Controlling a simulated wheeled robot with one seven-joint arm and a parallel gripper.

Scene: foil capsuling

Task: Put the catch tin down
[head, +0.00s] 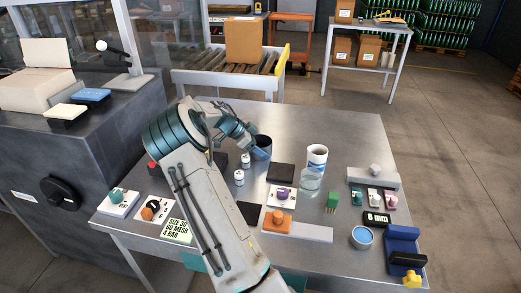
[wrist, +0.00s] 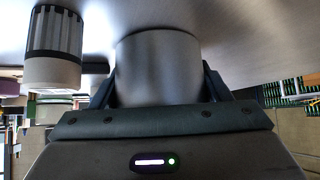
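The catch tin appears as a plain grey metal cylinder (wrist: 158,65) between my fingers in the wrist view. In the head view it looks like a dark open-topped cylinder (head: 264,141) near the middle of the steel table. My gripper (wrist: 160,88) has one finger on each side of the tin, close against its wall, and looks shut on it. In the head view my gripper (head: 259,152) reaches the tin from the left. The tin looks upright. Its far end is close to the tabletop; I cannot tell whether it touches.
Two small white canisters (head: 239,177) stand left of the tin. The table behind the tin (head: 310,122) is clear.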

